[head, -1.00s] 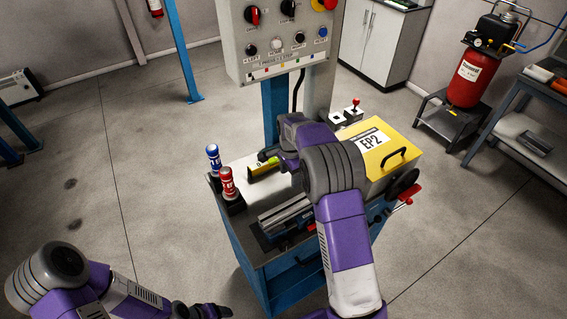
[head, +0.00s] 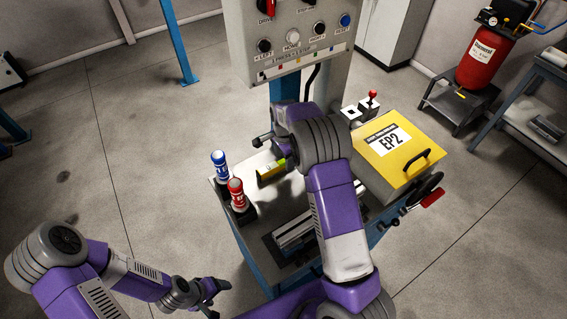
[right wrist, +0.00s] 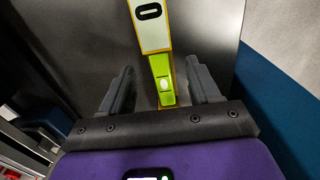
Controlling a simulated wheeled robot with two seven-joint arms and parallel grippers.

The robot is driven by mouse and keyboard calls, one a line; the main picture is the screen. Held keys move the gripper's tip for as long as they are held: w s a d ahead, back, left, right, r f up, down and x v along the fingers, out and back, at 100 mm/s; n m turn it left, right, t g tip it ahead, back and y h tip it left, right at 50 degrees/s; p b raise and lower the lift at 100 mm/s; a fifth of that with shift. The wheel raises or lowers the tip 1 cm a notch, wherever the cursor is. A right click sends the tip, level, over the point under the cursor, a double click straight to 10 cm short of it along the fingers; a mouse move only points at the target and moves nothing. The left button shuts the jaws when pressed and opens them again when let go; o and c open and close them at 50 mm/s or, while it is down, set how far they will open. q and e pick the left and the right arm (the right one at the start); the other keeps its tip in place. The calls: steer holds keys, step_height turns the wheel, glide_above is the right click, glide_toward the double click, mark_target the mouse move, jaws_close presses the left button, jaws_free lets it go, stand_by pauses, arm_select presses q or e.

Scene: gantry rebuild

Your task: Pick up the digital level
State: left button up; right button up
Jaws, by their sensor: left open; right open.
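The digital level (head: 270,171) is a yellow-green bar on the top of the blue workbench (head: 262,208), behind the red and blue bottles. In the right wrist view the level (right wrist: 160,78) runs up the middle, with a pale face bearing a black oval above a green part. My right gripper (right wrist: 160,88) is open, one finger on each side of the level's near end, with gaps on both sides. In the head view my right arm hides part of the level's far end. My left gripper (head: 208,297) is open and empty, low at the front left, away from the bench.
A blue bottle (head: 220,165) and a red bottle (head: 236,192) stand at the bench's left edge. A vise (head: 292,232) sits at the front. A yellow EP2 box (head: 402,146) is at the right. A control panel (head: 291,45) rises behind.

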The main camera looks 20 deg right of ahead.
step_height(320, 180, down, 3)
steer(key=shift+w+r, duration=0.1)
steer(key=shift+r, duration=0.1)
jaws_close()
